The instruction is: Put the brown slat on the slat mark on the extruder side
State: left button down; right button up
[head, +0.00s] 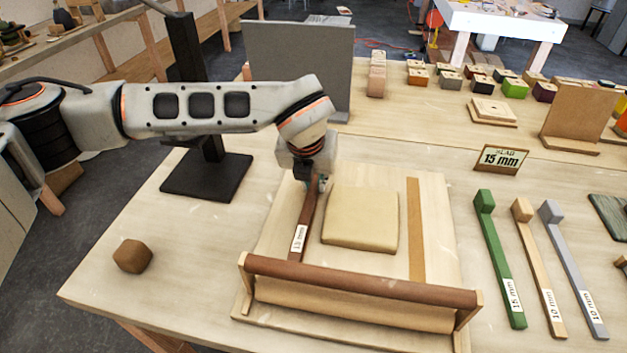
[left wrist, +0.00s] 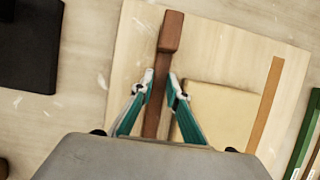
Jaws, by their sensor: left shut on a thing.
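The brown slat (head: 299,236) with a white label lies along the left side of the pale clay slab (head: 360,219), on or just above the wooden board (head: 437,215); I cannot tell if it touches. My left gripper (head: 320,183) is shut on the slat near its far, thicker end. In the left wrist view the slat (left wrist: 171,33) runs between the fingers (left wrist: 160,88), roughly parallel to the slab's left edge. A bare tan strip (head: 415,230) shows on the board right of the slab. No mark shows under the slat. My right gripper is out of view.
A brown roller (head: 360,284) on a wooden frame spans the board's near end. Green (head: 497,255), tan (head: 538,265) and grey (head: 570,265) slats lie to the right. A brown block (head: 133,256) sits at left. A black stand (head: 208,178) stands behind it.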

aim_at(309, 203)
pick_arm(q)
jog(key=c, duration=2.2)
grip_release()
jog(key=shift+c, duration=0.2)
jog(key=v, duration=1.2)
